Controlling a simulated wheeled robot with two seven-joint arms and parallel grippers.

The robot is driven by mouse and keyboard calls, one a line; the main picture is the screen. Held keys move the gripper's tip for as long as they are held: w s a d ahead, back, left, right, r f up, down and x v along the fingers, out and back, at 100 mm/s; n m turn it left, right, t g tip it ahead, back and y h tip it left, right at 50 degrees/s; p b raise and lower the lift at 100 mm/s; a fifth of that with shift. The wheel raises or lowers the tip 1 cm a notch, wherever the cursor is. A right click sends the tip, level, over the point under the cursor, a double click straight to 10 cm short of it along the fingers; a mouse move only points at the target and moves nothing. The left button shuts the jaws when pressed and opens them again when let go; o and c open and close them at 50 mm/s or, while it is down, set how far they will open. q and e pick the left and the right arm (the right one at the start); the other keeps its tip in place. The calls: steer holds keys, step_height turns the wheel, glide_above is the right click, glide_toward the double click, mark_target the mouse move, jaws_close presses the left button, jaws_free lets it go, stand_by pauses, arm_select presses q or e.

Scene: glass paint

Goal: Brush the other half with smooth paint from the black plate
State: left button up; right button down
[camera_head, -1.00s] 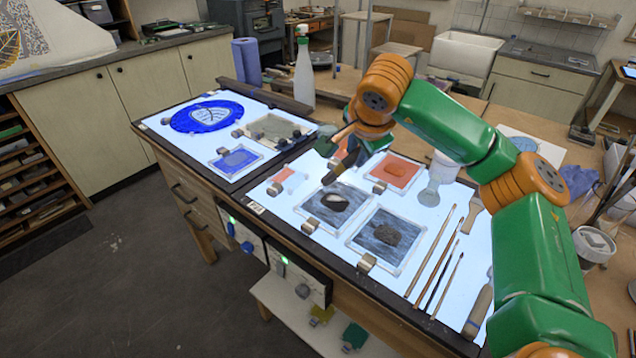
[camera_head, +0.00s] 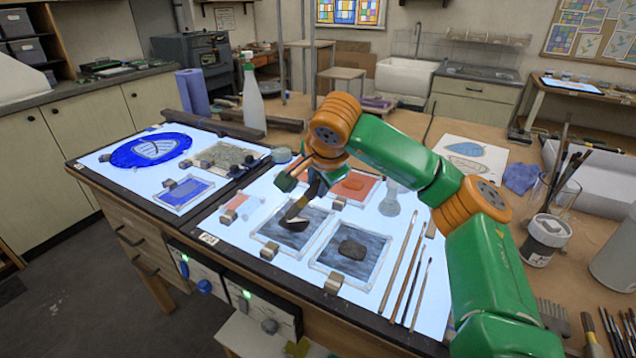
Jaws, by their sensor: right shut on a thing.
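The blue round glass (camera_head: 152,149) with a pale leaf outline lies on the left light table. Two square plates with dark paint lie on the right light table: a left one (camera_head: 268,237) and a right one (camera_head: 325,262) bearing a dark lump (camera_head: 352,250). My right gripper (camera_head: 308,183) is over the left dark plate, shut on a slim tool with a dark, broad tip (camera_head: 293,222). The tip is at or just above that plate; I cannot tell whether it touches. The arm and tool cover part of the plate. My left gripper is out of view.
A blue plate (camera_head: 184,193), a grainy plate (camera_head: 226,156) and orange plates (camera_head: 354,187) lie around. Several brushes (camera_head: 400,262) lie at the right of the light table. A spray bottle (camera_head: 252,95) stands behind. A sheet with a leaf drawing (camera_head: 472,152) lies at right.

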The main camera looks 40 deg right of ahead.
steer(key=shift+f, duration=0.2)
steer(key=shift+f, duration=0.25)
stand_by(0.3)
steer(key=shift+r, duration=0.1)
stand_by(0.6)
steer(key=shift+r+p, duration=1)
steer(key=shift+r, duration=0.1)
step_height(320, 180, up, 4)
steer(key=p, duration=0.4)
